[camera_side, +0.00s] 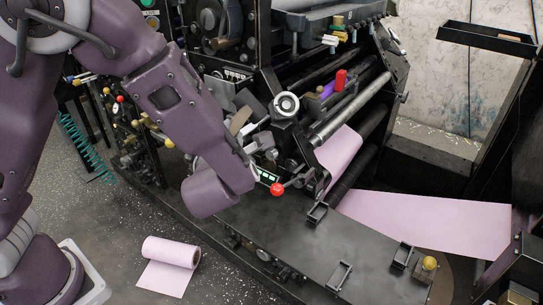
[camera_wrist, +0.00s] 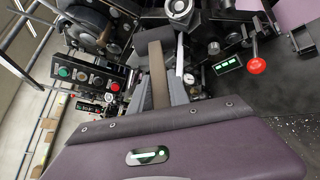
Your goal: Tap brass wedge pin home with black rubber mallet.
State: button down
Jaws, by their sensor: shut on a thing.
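My gripper (camera_wrist: 166,92) reaches out from the purple wrist and is shut on a brown, handle-like bar, which I take to be the mallet (camera_wrist: 158,76). A dark block at the bar's far end looks like its head, but its outline merges with the machine. In the side view my gripper (camera_side: 246,128) is at the machine's near side, left of the round silver hub, and the brown bar (camera_side: 240,120) shows beside it. Contact between the mallet and the machine cannot be told. I cannot single out the brass wedge pin in either view.
The dark machine has a red ball knob (camera_side: 277,189) close below my wrist and a green-lit display (camera_side: 268,176). Pink web (camera_side: 430,222) runs off to the right. A pink roll (camera_side: 171,252) lies on the floor. A control panel (camera_wrist: 93,78) stands left in the wrist view.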

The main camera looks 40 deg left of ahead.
jog(key=w+a+f+m+y, duration=0.2)
jog(key=a+f+m+y, duration=0.2)
jog(key=a+f, duration=0.7)
jog(key=a+m, duration=0.2)
jog(key=a, duration=0.2)
jog(key=shift+a+f, duration=0.4)
jog(key=shift+s, duration=0.1)
notch_tip(320, 180, down, 11)
jog(key=shift+r, duration=0.2)
notch_tip(320, 180, up, 6)
jog(key=shift+f, duration=0.25)
